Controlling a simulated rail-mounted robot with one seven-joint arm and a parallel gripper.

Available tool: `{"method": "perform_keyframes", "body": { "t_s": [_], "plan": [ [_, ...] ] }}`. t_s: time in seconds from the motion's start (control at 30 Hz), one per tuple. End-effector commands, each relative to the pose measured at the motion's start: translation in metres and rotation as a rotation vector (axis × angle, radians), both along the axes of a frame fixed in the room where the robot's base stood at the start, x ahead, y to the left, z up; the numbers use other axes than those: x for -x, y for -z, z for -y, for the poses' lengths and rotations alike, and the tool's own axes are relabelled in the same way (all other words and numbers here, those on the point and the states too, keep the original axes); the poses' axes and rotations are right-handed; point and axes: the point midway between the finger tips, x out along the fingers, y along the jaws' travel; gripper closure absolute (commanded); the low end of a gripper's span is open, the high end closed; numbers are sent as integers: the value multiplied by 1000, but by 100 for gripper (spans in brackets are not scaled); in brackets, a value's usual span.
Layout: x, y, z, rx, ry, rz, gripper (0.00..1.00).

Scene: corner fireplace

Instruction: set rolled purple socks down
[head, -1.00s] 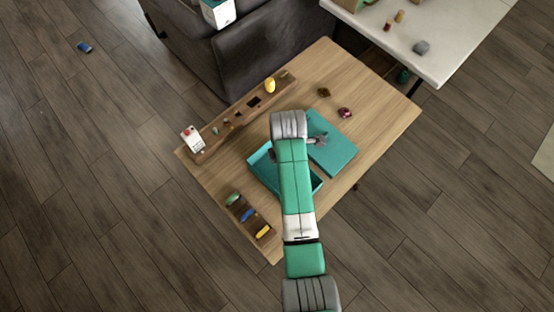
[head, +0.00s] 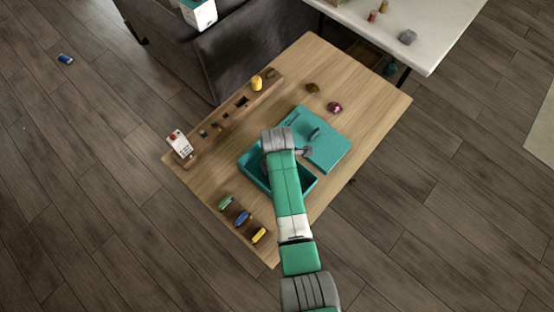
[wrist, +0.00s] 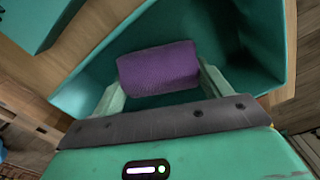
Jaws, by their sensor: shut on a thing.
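The rolled purple socks (wrist: 158,70) show in the wrist view between the two pale green fingers of my gripper (wrist: 158,80). My gripper is shut on them, one finger at each end of the roll. The socks are inside or just above the open teal box (wrist: 262,75); I cannot tell whether they touch its floor. In the head view, my arm (head: 286,180) reaches over the teal box (head: 249,172) and hides the gripper and the socks. The teal lid (head: 325,145) lies flat on the table beside the box, on its right.
The wooden table (head: 375,95) also holds a long wooden rack (head: 222,118) with a yellow piece (head: 256,83), a white remote-like block (head: 179,144), several coloured pieces in front, and a brown (head: 313,88) and a dark red item (head: 335,107). A grey sofa (head: 240,45) stands behind.

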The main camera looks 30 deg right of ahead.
Motion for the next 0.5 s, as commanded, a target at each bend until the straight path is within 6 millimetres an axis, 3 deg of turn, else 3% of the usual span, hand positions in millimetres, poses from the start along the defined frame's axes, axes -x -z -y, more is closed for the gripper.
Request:
{"method": "perform_keyframes", "body": {
  "t_s": [0.03,0.07,0.17,0.4,0.5],
  "plan": [
    [0,3,0,0,0,0,45],
    [0,2,0,0,0,0,19],
    [0,2,0,0,0,0,2],
    [0,1,0,0,0,0,2],
    [0,-8,0,0,0,1,2]
  ]
}}
